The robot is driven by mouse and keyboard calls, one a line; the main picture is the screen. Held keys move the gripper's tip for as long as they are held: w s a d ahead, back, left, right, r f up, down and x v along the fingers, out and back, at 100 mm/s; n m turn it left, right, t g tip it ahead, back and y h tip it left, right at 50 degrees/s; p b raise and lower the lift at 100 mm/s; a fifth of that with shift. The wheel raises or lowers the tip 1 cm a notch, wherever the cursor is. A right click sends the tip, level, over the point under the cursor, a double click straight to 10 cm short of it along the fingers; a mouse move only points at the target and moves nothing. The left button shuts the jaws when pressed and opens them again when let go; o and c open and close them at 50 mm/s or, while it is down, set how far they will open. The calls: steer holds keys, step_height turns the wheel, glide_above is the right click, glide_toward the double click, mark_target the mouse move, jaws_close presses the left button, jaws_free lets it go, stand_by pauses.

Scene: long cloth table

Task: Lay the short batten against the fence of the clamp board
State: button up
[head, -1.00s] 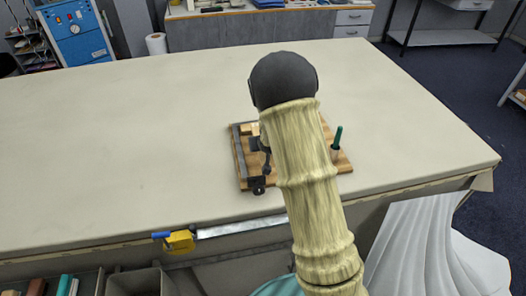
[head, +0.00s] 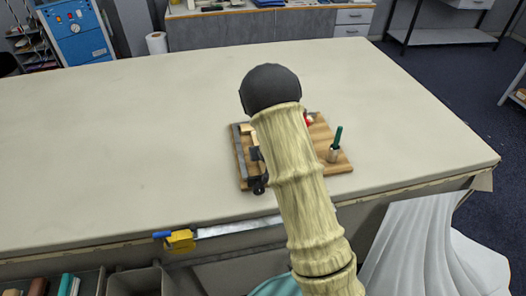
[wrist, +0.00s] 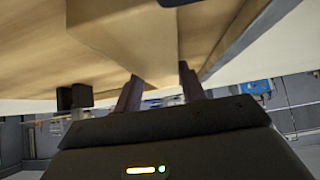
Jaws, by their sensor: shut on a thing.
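The clamp board (head: 341,167) is a brown wooden board near the table's front edge. Its grey fence (head: 240,160) runs along the left side and shows as a dark strip in the wrist view (wrist: 240,38). The short batten (wrist: 125,25) is pale wood, with its end between my gripper's fingers (wrist: 160,76). My gripper is shut on it. In the head view, a pale piece that looks like the batten (head: 248,130) shows beside the fence. My arm hides most of it and the gripper. I cannot tell whether batten and fence touch.
A small red item (head: 309,121) shows beside my arm. A black clamp part (head: 258,185) is at the fence's near end. A yellow tape measure (head: 180,241) is at the table's front. The table's left is clear.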

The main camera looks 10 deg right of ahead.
steer(key=o, duration=1.1)
steer(key=shift+r, duration=0.1)
steer(key=b+v, duration=0.1)
steer(key=v, duration=1.1)
steer(key=s+r+g, duration=0.1)
steer(key=s+g, duration=0.1)
steer(key=s, duration=0.5)
steer(key=s+r+g, duration=0.1)
steer(key=s+g, duration=0.1)
steer(key=s, duration=0.5)
steer(key=s+r+g, duration=0.1)
steer(key=s+g, duration=0.1)
steer(key=s, duration=0.5)
steer(key=shift+s+r, duration=0.1)
steer(key=shift+r, duration=0.1)
